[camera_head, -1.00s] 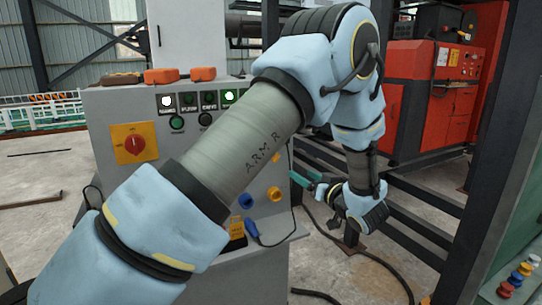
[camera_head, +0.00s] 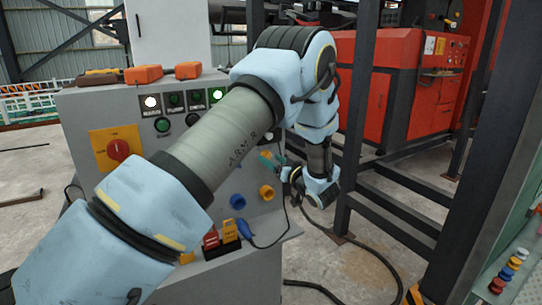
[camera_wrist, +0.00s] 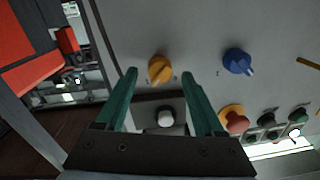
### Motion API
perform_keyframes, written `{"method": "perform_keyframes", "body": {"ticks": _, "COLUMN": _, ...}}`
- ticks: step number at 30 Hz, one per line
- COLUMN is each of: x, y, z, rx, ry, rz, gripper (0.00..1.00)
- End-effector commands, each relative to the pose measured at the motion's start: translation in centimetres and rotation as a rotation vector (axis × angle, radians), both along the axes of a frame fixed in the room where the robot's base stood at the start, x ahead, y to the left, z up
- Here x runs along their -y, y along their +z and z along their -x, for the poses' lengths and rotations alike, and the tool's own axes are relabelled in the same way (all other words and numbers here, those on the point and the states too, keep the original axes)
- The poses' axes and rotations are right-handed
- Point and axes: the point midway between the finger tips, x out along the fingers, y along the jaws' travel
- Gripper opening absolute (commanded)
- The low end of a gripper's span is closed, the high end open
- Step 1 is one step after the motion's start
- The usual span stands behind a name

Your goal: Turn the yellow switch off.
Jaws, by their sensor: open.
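A round yellow rotary switch (camera_head: 267,192) is on the sloping grey control panel (camera_head: 85,103), right of a blue knob (camera_head: 237,201). In the wrist view the yellow switch (camera_wrist: 160,69) shows between my two fingertips, its raised grip slightly tilted. The blue knob (camera_wrist: 238,62) is to its right there. My gripper (camera_head: 264,162) has teal fingers and is in front of the panel's right side. In the wrist view my gripper (camera_wrist: 161,73) is open and empty, a finger on either side of the switch. I cannot tell whether they touch it.
A red selector on a yellow plate (camera_head: 118,148) and lit buttons (camera_head: 217,95) are on the panel. Red and yellow pieces (camera_head: 229,231) and a blue plug with a cable sit on the lower ledge. A dark steel frame (camera_head: 349,150) stands close right of my arm.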

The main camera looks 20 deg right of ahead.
Motion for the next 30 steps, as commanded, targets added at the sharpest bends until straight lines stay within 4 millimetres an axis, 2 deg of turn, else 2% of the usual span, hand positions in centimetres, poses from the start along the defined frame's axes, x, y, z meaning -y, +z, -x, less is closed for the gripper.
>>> {"method": "perform_keyframes", "body": {"ticks": 4, "x": -0.16, "y": 0.04, "z": -0.92, "rx": -0.001, "ry": -0.001, "rz": 0.000, "gripper": 0.70}}
{"method": "perform_keyframes", "body": {"ticks": 13, "x": -0.17, "y": -0.03, "z": -1.05, "rx": 0.000, "ry": -0.001, "rz": 0.000, "gripper": 0.69}}
{"method": "perform_keyframes", "body": {"ticks": 30, "x": -0.18, "y": -0.03, "z": -1.02, "rx": 0.000, "ry": -0.001, "rz": 0.000, "gripper": 0.05}}
